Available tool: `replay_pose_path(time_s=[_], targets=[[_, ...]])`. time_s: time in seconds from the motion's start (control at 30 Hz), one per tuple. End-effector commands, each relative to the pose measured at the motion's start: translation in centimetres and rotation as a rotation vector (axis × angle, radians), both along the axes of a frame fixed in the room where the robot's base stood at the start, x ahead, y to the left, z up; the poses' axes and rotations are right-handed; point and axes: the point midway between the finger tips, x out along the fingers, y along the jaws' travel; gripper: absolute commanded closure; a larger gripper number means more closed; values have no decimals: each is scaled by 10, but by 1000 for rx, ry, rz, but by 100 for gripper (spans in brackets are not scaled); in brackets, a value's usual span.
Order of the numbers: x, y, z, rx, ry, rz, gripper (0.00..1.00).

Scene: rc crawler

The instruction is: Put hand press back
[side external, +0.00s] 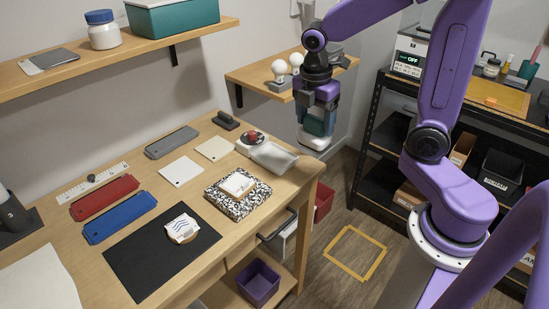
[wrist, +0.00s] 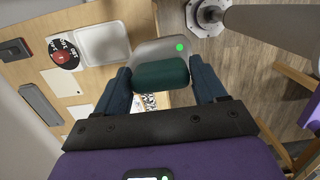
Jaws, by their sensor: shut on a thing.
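My gripper (side external: 318,118) hangs in the air right of the wooden table's right end, below the small wall shelf. Its dark blue fingers are shut on the hand press, which has a dark green grip (wrist: 160,74) and a pale grey-white base. The base shows at the bottom in the side view (side external: 314,141). In the wrist view the grip lies between the two fingers and the pale plate, with a bright green dot, extends beyond it. The press appears clear of the table and shelf. Part of it is hidden by the fingers.
The small wall shelf (side external: 255,77) carries two white-knobbed items (side external: 279,70) and a grey item. The table (side external: 140,170) holds a pale tray (side external: 273,157), a red-and-black round item (side external: 251,139), a speckled notebook (side external: 238,205) and several flat pieces. A black rack (side external: 371,130) stands right.

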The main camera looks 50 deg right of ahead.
Motion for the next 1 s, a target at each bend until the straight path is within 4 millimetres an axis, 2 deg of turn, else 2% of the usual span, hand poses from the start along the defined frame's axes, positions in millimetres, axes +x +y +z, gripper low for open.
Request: replay_pose_path(time_s=[0.17, 0.63, 1.0], targets=[[9, -3, -6, -3, 1, -31, 60], [87, -9, -41, -2, 0, -28, 60], [126, -12, -87, -2, 0, -27, 60]])
